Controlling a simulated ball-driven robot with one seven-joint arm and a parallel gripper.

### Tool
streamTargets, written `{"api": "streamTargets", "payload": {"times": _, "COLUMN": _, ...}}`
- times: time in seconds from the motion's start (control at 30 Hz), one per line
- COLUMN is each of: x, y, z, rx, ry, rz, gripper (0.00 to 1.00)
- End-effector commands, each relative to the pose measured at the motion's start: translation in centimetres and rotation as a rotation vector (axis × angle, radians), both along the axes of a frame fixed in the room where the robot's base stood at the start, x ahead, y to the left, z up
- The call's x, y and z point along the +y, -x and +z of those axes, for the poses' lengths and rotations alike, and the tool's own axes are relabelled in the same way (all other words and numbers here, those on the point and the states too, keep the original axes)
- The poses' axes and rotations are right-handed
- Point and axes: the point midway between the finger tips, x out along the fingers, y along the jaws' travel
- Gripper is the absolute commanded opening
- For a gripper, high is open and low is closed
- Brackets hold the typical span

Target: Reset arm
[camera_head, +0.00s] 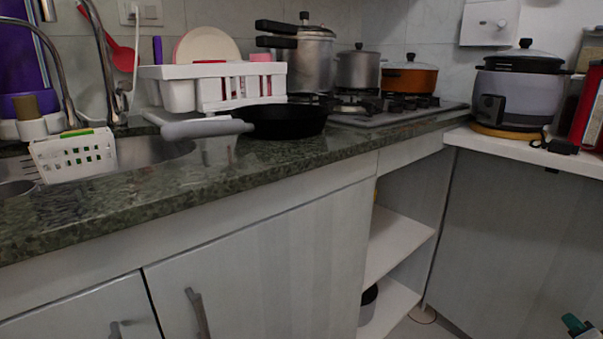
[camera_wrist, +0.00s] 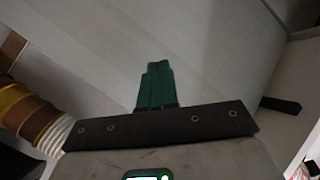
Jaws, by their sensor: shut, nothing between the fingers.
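My gripper (camera_wrist: 155,68) shows in the wrist view as two green fingers pressed together, pointing up in the picture. It is shut and holds nothing. A pale flat surface lies behind the fingers, and they appear apart from everything around them. In the head view a small green part (camera_head: 577,325) shows at the bottom right edge. It looks like my fingertips, but most of it is cut off. No spice dispenser can be made out for sure in the head view.
A granite counter (camera_head: 300,160) holds a black pan (camera_head: 285,121), a white dish rack (camera_head: 180,95) and a stove (camera_head: 400,110) with pots. A rice cooker (camera_head: 520,95) stands on the right shelf. In the wrist view, yellow, brown and white ringed objects (camera_wrist: 30,115) lie left.

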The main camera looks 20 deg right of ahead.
Motion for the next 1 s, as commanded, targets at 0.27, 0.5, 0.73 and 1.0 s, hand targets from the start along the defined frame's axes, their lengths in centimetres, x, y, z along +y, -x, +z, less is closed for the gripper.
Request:
{"api": "streamTargets", "payload": {"times": 0.27, "x": 16.9, "y": -4.7, "z": -6.6, "rx": 0.308, "ry": -0.022, "rz": 0.356, "gripper": 0.0}}
{"api": "streamTargets", "payload": {"times": 0.5, "x": 32.5, "y": -1.6, "z": -11.4, "rx": 0.652, "ry": -0.006, "rz": 0.676, "gripper": 0.0}}
{"api": "streamTargets", "payload": {"times": 0.73, "x": 43.0, "y": 6.6, "z": -12.8, "rx": 0.995, "ry": 0.048, "rz": 0.916, "gripper": 0.0}}
{"api": "streamTargets", "payload": {"times": 1.0, "x": 47.7, "y": 15.6, "z": -11.5, "rx": 1.288, "ry": 0.118, "rz": 1.057, "gripper": 0.0}}
